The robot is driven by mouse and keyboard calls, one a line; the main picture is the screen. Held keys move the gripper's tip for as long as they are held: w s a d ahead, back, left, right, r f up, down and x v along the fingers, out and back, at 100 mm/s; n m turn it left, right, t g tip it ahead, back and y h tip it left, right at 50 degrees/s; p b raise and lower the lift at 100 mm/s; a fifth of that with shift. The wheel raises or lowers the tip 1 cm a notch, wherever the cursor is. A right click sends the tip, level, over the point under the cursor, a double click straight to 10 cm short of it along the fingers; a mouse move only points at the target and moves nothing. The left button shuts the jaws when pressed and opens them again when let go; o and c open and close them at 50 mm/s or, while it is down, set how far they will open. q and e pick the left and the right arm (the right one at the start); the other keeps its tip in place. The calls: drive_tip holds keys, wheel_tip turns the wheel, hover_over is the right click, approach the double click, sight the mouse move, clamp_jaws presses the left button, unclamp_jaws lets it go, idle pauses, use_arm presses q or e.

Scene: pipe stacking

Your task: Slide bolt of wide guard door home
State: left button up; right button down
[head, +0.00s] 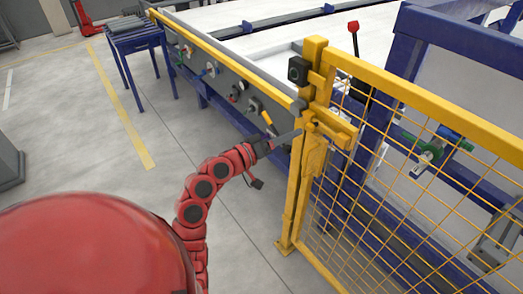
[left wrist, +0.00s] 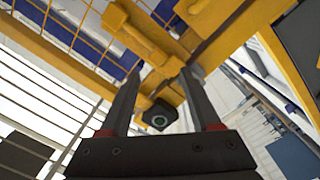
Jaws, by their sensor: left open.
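The wide guard door (head: 440,170) is a yellow mesh panel at the right of the head view, beside a yellow post (head: 297,190). A short yellow horizontal bar, which looks like the bolt (head: 333,128), crosses the post and door edge. My left gripper (head: 298,135) is open at the left side of the post, close to this hardware. In the left wrist view its two dark fingers (left wrist: 159,78) stand apart below the yellow bolt parts (left wrist: 140,35). I cannot tell whether they touch. My right gripper is not in view.
A black box with a round face (head: 298,70) sits high on the post. A conveyor line with a yellow rail (head: 215,52) runs to the back left. A blue-legged roller table (head: 137,38) stands there. The grey floor (head: 100,150) at left is clear.

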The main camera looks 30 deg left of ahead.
use_arm(q)
drive_tip(key=b+v, duration=0.1)
drive_tip(key=v, duration=0.9)
drive_tip(key=shift+b, duration=0.35)
